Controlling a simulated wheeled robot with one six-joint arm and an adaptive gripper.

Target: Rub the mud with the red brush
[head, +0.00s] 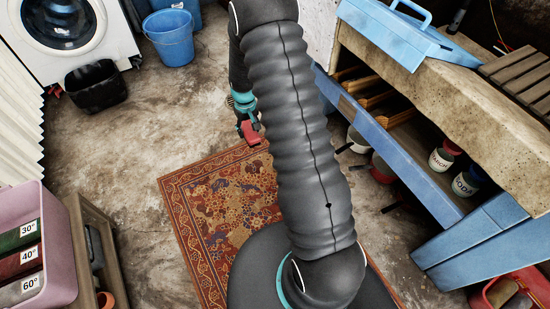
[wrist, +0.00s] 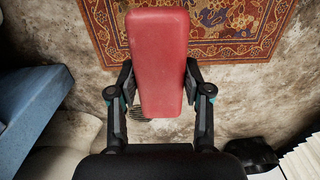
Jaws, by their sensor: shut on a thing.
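The red brush (wrist: 158,60) is held between the two fingers of my gripper (wrist: 159,72), one on each side. The brush is close to the far edge of the patterned rug (head: 205,190). Whether it touches anything is unclear. I cannot make out a distinct mud patch; the brush and arm hide part of the rug and floor.
A black basket (head: 95,86), a blue bucket (head: 170,38) and a washing machine (head: 75,30) stand at the back left. A blue-framed stone trough bench (head: 470,110) runs along the right.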

